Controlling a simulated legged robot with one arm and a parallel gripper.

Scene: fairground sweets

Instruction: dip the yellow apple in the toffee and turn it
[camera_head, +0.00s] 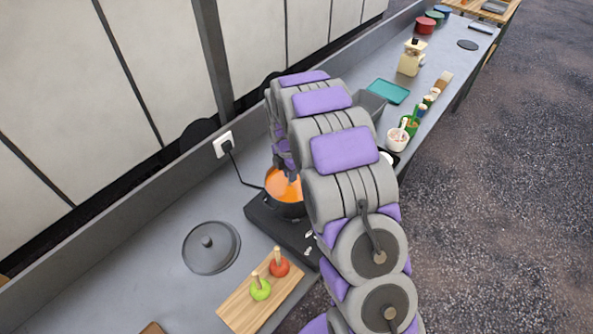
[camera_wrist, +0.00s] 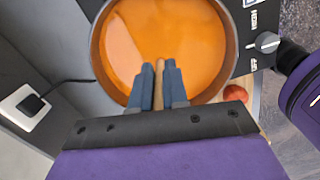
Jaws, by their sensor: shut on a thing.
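The pot (camera_wrist: 218,88) holds orange toffee (camera_wrist: 190,35); the pot also shows in the head view (camera_head: 290,210), partly behind my arm. My gripper (camera_wrist: 158,75) is over the near side of the pot, its two dark blue fingers shut on a thin wooden stick (camera_wrist: 159,85). I cannot make out the yellow apple clearly in either view; the fingers and the orange toffee leave its outline hidden. In the head view my arm covers most of the gripper.
The pot stands on a black hob (camera_head: 262,218). A board (camera_head: 238,312) with a green apple (camera_head: 260,290) and a red apple (camera_head: 279,268) lies in front. A lid (camera_head: 211,250) rests left. A wall socket (camera_head: 222,144) with a cable is behind.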

